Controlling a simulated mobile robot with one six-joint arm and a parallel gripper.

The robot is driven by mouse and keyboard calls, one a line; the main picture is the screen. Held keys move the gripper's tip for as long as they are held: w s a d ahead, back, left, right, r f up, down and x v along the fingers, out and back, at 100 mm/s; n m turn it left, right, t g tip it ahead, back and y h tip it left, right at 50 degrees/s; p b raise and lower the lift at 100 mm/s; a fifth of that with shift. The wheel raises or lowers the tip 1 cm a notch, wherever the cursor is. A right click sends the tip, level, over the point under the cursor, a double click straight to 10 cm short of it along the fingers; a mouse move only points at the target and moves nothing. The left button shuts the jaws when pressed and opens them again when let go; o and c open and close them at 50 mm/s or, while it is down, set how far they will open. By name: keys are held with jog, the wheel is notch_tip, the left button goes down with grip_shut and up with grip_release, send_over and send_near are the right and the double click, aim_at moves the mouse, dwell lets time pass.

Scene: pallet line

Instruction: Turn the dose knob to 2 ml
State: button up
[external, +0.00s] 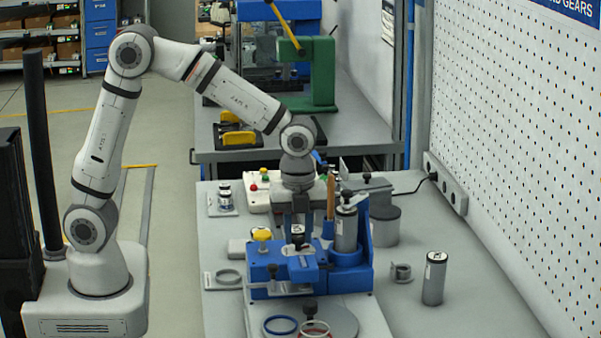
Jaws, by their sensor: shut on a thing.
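My gripper (298,228) points straight down over the blue fixture (262,272) on the grey bench. Its two dark fingers are closed around a small round part with a pale, dark-marked top, which looks to be the dose knob (297,231). The fingers hide most of it, and no scale or 2 ml mark can be read at this size. Right of the gripper, a grey cylinder (346,232) with a dark top stands upright in a blue holder (352,270).
A yellow knob (261,235) sits just left of the gripper. A wooden handle (331,197) stands close on its right. A silver canister (434,279) and a small metal cup (401,272) stand farther right. Rings (281,325) lie in front. The bench's right front is clear.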

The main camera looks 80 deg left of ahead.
aim_at(298, 237)
jog(key=o, duration=1)
notch_tip(298, 237, up, 8)
jog(key=shift+f, duration=0.1)
dwell(0.4)
jog(key=s+a+n+t, duration=0.1)
jog(key=s+a+n, duration=0.1)
jog(key=s+n, duration=0.4)
jog(key=s+a+f+n+t, duration=0.1)
jog(key=s+a+n, duration=0.2)
jog(key=s+n, duration=0.3)
jog(key=s+a+f+n+t, duration=0.1)
jog(key=s+a+n, duration=0.2)
jog(key=s+n, duration=0.3)
jog(key=shift+s, duration=1.55)
